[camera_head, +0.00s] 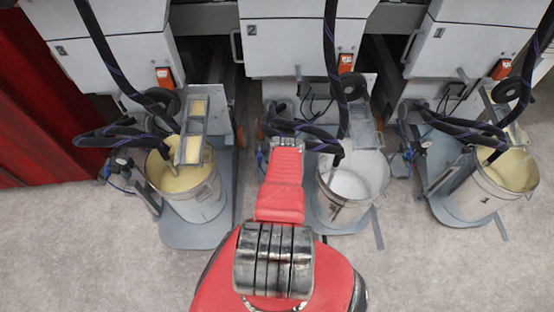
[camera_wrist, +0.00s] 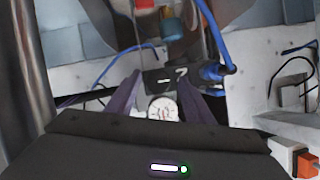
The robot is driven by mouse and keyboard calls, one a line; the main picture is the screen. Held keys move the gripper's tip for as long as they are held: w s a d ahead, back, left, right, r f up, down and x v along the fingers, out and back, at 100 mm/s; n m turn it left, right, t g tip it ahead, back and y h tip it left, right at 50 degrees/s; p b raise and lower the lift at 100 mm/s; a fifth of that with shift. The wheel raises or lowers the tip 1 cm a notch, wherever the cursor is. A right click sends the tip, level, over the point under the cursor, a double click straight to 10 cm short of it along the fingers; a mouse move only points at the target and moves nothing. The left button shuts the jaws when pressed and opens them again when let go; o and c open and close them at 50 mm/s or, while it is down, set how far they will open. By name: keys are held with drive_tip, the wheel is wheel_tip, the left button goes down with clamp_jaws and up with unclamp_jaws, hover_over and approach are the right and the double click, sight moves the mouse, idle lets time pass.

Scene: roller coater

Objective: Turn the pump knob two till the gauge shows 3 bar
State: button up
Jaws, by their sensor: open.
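In the wrist view, a small round gauge (camera_wrist: 163,108) with a white face sits between my fingers, below a dark block (camera_wrist: 158,76) with a white numeral. The gauge face is too small and blurred to read. My gripper (camera_wrist: 163,84) is open, with one dark finger on each side of the block and gauge. Contact cannot be told. In the head view, my gripper (camera_head: 286,143) is beside the middle bucket (camera_head: 342,211), and my arm hides the gauge and knob there.
A blue hose (camera_wrist: 218,40) runs into the right side of the block, close to my right finger. Buckets stand at left (camera_head: 198,203) and right (camera_head: 480,202) on grey carts. Black hoses (camera_head: 330,45) hang above. The grey floor in front is clear.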

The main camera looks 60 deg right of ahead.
drive_tip(key=shift+s, duration=0.1)
drive_tip(key=v, duration=1.3)
drive_tip(key=shift+a, duration=0.35)
drive_tip(key=shift+s, duration=0.1)
idle(0.3)
